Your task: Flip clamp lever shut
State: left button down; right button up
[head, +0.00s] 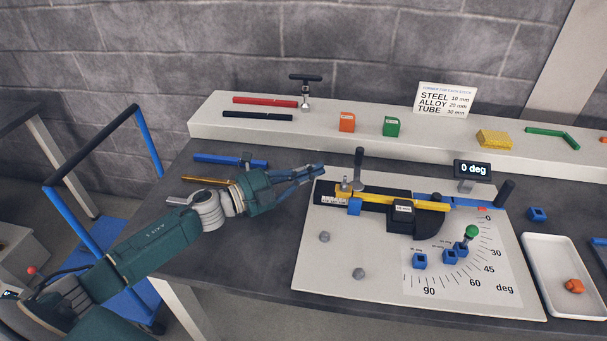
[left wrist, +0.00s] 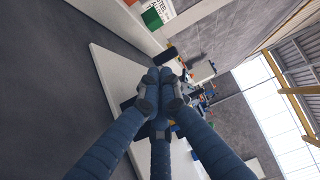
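The clamp lever (head: 359,158) stands upright with a dark grip at the left end of the bending fixture, beside a small grey clamp post (head: 345,187). A yellow bar (head: 380,196) lies along the fixture toward a black block (head: 403,215). My left gripper (head: 320,170) points right and is just left of the lever, apart from it in the head view. In the left wrist view its blue fingers (left wrist: 160,80) come together at the tips, with nothing seen between them. A dark cylinder just beyond the tips may be the lever grip. My right gripper is out of view.
The pale fixture board (head: 335,255) carries an angle scale, blue blocks and a green-knobbed pin (head: 472,233). A display (head: 472,170) reads 0 deg. A raised shelf (head: 270,125) runs behind; a white tray (head: 552,308) is at right. The board's front left is mostly clear.

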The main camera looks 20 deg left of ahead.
pick_arm(q)
jog(key=shift+v, duration=1.45)
